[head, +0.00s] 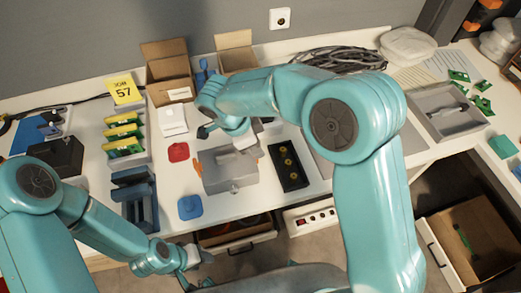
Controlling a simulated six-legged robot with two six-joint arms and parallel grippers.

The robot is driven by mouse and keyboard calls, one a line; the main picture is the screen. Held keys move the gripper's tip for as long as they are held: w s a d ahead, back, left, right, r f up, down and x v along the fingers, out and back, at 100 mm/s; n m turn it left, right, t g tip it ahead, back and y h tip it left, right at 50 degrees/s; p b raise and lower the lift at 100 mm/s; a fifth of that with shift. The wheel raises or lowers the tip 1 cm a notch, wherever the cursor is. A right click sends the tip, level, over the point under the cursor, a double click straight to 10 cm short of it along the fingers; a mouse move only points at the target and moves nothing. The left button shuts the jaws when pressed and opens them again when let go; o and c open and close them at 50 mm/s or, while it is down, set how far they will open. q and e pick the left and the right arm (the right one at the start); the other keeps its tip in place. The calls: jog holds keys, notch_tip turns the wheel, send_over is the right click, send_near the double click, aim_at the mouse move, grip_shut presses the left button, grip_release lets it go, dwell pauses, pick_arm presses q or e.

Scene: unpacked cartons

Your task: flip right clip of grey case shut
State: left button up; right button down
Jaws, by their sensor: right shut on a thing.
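The grey case (228,176) stands on the white table in the middle of the head view, lid down as far as I can see. An orange clip (197,167) sticks out on its left side. The orange right clip (257,151) shows at its upper right, partly behind my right gripper. My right gripper (245,141) reaches down over the case's upper right and is shut on the right clip; its fingertips are mostly hidden. My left gripper (197,270) hangs low in front of the table, away from the case; its fingers are too small to judge.
A black tray with yellow round parts (288,165) stands close right of the case. A red piece (178,152) and a blue piece (190,207) lie to the left. Open cartons (167,70) stand behind. Some table front of the case is clear.

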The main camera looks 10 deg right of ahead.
pick_arm(q)
jog(key=shift+f+b, duration=0.6)
jog(key=shift+f, duration=0.3)
pick_arm(e)
jog(key=shift+a+h, duration=0.45)
jog(key=shift+h, duration=0.25)
jog(key=c, duration=0.8)
grip_release()
jog(key=shift+c, duration=0.2)
pick_arm(q)
jog(key=shift+r+p, duration=0.75)
pick_arm(e)
jog(key=v, duration=1.6)
jog(key=shift+a, duration=0.2)
jog(key=shift+r, duration=0.1)
